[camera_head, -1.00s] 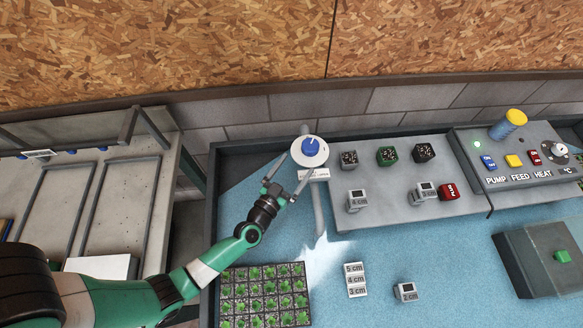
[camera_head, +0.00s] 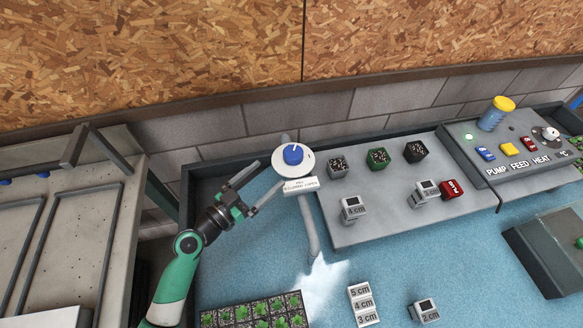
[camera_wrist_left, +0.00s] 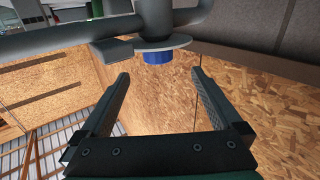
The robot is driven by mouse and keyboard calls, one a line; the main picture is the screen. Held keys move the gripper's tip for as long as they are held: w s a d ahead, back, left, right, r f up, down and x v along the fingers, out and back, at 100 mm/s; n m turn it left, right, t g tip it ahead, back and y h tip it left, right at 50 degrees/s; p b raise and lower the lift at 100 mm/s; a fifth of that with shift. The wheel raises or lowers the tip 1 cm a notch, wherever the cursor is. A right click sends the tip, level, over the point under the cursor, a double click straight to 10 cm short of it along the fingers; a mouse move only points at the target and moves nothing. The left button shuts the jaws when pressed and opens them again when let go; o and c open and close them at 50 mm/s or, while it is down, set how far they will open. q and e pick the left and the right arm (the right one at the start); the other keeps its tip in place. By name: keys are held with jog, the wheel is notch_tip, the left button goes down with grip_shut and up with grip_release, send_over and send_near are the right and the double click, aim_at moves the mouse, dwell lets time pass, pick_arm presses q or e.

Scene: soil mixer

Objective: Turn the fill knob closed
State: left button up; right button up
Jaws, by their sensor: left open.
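The fill knob (camera_head: 293,154) is blue with a white pointer mark near its upper side, on a round white plate (camera_head: 281,162) at the top of a grey pipe. A small printed label (camera_head: 300,185) is below it. My left gripper (camera_head: 268,176) is open and empty, to the lower left of the knob, with its fingers angled toward the plate. In the left wrist view the blue knob (camera_wrist_left: 158,58) shows just beyond and between the open fingers (camera_wrist_left: 160,76), under the plate's rim. I cannot see contact. My right gripper is not in view.
Right of the knob, a grey shelf (camera_head: 380,200) holds several dark cubes and small displays. A control panel (camera_head: 510,150) with coloured switches stands farther right. A seedling tray (camera_head: 255,312) is at the bottom. A brick wall (camera_head: 230,130) is close behind.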

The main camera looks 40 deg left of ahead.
aim_at(286, 159)
pick_arm(q)
jog(key=shift+h, duration=0.3)
jog(key=w, duration=1.1)
jog(key=shift+w+a+r, duration=0.1)
jog(key=shift+w, duration=0.1)
jog(key=shift+p, duration=0.3)
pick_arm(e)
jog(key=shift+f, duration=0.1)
